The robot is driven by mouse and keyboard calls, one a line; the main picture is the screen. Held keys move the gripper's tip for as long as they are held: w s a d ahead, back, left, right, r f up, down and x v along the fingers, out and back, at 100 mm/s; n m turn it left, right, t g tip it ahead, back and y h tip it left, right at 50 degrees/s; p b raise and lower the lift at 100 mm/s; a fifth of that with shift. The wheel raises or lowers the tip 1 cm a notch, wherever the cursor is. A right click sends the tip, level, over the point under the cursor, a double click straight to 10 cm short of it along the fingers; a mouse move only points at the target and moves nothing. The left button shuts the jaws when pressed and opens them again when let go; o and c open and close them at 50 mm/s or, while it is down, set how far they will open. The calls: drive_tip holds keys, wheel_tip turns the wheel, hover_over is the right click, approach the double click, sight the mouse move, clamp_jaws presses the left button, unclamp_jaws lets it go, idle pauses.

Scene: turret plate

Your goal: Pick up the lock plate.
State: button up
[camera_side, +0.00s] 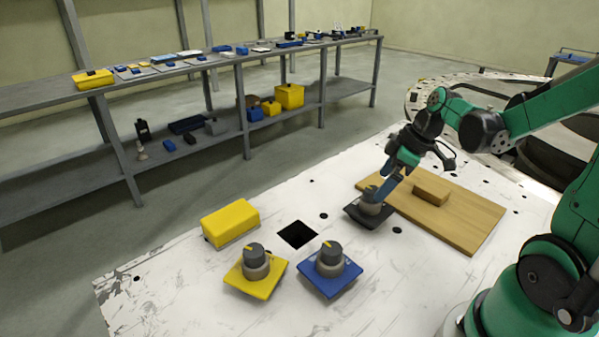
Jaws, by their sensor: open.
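Three square plates with round grey knobs are on the white table. The black plate (357,216) is at the left edge of the wooden board. The yellow plate (262,289) and the blue plate (334,287) are nearer the front, with yellow marks on their knobs. No label shows which one is the lock plate. My gripper (376,194) is open, pointing down at the black plate's knob (370,208). Its fingers overlap the top of that knob in this view. I cannot tell whether they touch it.
A square dark hole (297,235) lies in the white table (190,290) between the plates. A yellow block (230,222) is left of it. A wooden block (431,192) lies on the wooden board (470,222), close to my gripper's right. A loaded shelf (230,150) stands behind.

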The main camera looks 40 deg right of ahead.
sight(369, 209)
drive_tip(key=shift+x, duration=2.7)
clamp_jaws()
